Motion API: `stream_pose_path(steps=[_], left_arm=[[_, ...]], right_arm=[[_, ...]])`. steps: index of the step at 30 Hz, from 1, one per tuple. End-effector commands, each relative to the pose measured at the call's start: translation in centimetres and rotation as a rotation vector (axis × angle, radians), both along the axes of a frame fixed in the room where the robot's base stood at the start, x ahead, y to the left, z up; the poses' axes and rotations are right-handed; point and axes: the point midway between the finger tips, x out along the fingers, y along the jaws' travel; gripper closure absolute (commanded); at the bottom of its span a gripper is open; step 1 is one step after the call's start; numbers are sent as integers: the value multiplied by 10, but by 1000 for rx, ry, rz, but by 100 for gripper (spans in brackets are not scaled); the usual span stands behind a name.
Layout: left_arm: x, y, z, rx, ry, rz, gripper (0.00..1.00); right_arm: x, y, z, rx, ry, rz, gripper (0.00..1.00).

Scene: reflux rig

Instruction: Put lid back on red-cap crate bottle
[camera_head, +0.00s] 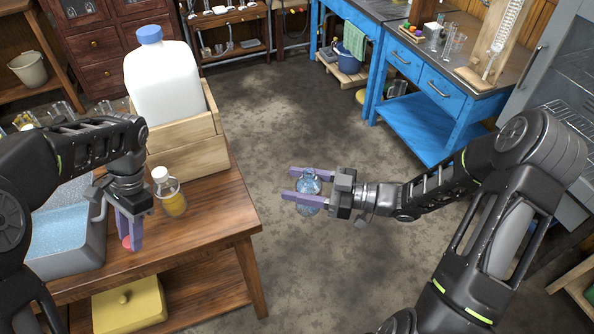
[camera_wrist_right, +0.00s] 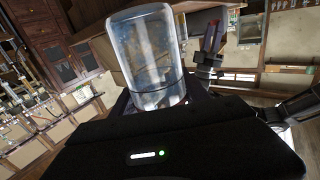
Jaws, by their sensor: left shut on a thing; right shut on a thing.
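My left gripper (camera_head: 129,232) points down over the front of the wooden table and is shut on a small red cap (camera_head: 126,242). The red cap also shows in the right wrist view (camera_wrist_right: 211,36), between the left fingers. My right gripper (camera_head: 300,187) is shut around a clear glass bottle (camera_head: 309,181), held out over the open floor to the right of the table. In the right wrist view the clear bottle (camera_wrist_right: 148,58) fills the upper middle. No cap shows on it, but its mouth is not clear to see. The cap and bottle are well apart.
On the table (camera_head: 215,212) stand a wooden crate (camera_head: 188,153) with a large white blue-capped jug (camera_head: 163,85), a small white-capped bottle of yellow liquid (camera_head: 171,193), and a blue-filled basin (camera_head: 62,225) at left. A blue bench (camera_head: 433,90) is at back right. The middle floor is clear.

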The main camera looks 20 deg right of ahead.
Motion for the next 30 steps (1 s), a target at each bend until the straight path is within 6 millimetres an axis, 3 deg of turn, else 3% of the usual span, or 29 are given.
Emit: stream_pose_path(steps=[15,21,30], left_arm=[[0,0,0,0,0,0,100],[0,0,0,0,0,0,100],[0,0,0,0,0,0,100]], right_arm=[[-15,82,89,-2,-5,295,100],[-17,95,104,0,-2,344,100],[-18,95,104,0,-1,347,100]])
